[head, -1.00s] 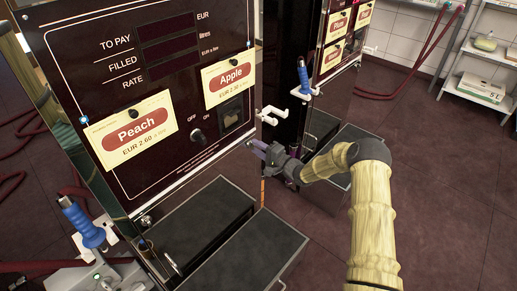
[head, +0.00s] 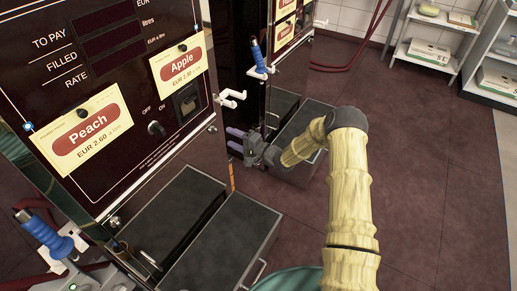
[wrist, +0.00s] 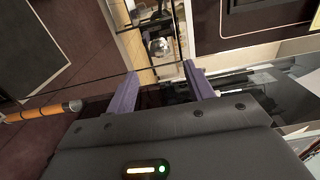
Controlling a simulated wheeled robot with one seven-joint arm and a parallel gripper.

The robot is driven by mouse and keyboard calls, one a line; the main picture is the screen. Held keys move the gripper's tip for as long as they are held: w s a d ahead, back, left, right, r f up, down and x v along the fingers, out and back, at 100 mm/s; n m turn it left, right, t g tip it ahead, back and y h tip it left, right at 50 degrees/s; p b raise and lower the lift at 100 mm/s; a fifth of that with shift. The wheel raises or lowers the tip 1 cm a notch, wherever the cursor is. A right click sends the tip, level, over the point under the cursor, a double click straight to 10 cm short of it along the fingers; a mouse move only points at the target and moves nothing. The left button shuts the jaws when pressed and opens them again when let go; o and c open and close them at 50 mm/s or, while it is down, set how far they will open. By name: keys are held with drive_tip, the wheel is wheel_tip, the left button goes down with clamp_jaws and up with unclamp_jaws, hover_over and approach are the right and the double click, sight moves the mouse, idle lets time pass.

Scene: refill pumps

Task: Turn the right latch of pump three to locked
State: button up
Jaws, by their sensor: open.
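The nearest pump has a dark front panel (head: 85,165) with Peach and Apple cards; I cannot read its number. A small metal fitting, apparently the right latch (head: 212,129), shows at the panel's lower right edge, too small to read its position. A similar metal piece (head: 115,221) is at the lower left corner. My gripper (head: 236,140) is open and empty, just right of the panel's right edge. In the wrist view, a round metal knob (wrist: 160,46) lies beyond and between the two purple fingers, apart from them; whether it is the latch is unclear.
A white hook (head: 231,97) juts out above my gripper. Grey trays (head: 222,240) stand below the panel. A blue-handled nozzle (head: 257,55) hangs beside the second pump. An orange rod (wrist: 45,111) shows left in the wrist view. Floor at right is clear.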

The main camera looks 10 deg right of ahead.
drive_tip(key=v, duration=1.1)
drive_tip(key=shift+s+d, duration=0.15)
drive_tip(key=shift+s, duration=0.05)
drive_tip(key=shift+w, duration=0.1)
drive_tip(key=s+d+r+n+g+h, duration=0.4)
drive_tip(key=s+d+r+n+h, duration=0.25)
drive_tip(key=s+r+h, duration=0.4)
drive_tip(key=s+r+n+g+h, duration=0.1)
drive_tip(key=s+g+h, duration=0.1)
drive_tip(key=s, duration=0.6)
drive_tip(key=s+r+g+h, duration=0.2)
drive_tip(key=s, duration=0.7)
wheel_tip(320, 180, up, 19)
drive_tip(key=p, duration=2)
drive_tip(key=shift+r, duration=0.25)
